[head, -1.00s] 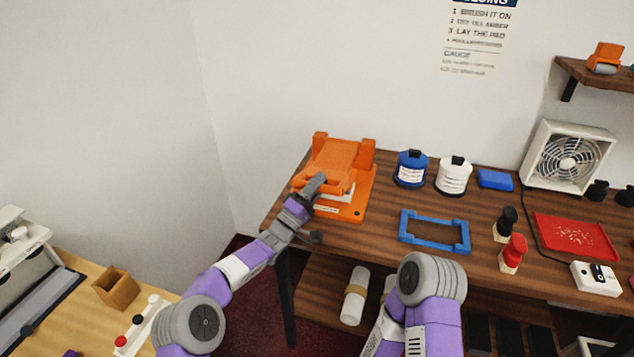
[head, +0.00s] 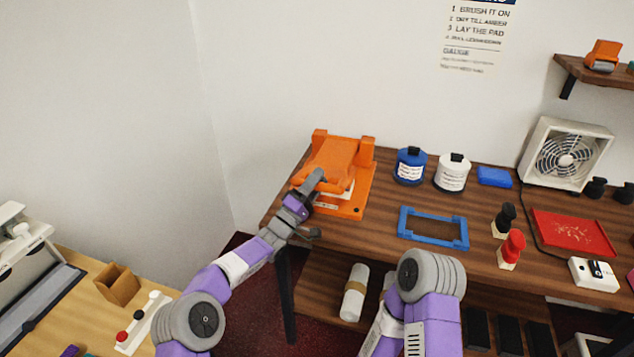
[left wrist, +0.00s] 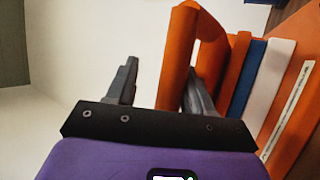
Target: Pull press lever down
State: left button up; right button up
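The orange press (head: 357,200) stands at the left end of the wooden counter. Its orange lever (head: 303,183) slopes down toward the front, over a pale layer on the base. My left gripper (head: 317,204) is at the front of the press, with one finger against or over the lever. In the left wrist view my left gripper (left wrist: 160,70) has its fingers wide apart. The orange lever (left wrist: 178,60) shows close to the right finger there; I cannot tell whether they touch. Blue and white layers show beside it. My right gripper is out of view.
A blue jar (head: 409,166), a white jar (head: 452,173) and a blue frame (head: 434,228) stand right of the press. A fan (head: 566,153) and a red tray (head: 572,233) are farther right. A side table (head: 85,262) is at lower left.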

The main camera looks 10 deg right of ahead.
pick_arm(q)
jog(key=p+v, duration=0.1)
jog(key=v, duration=0.6)
jog(key=shift+s+a, duration=0.2)
jog(key=shift+f, duration=0.15)
dwell(0.4)
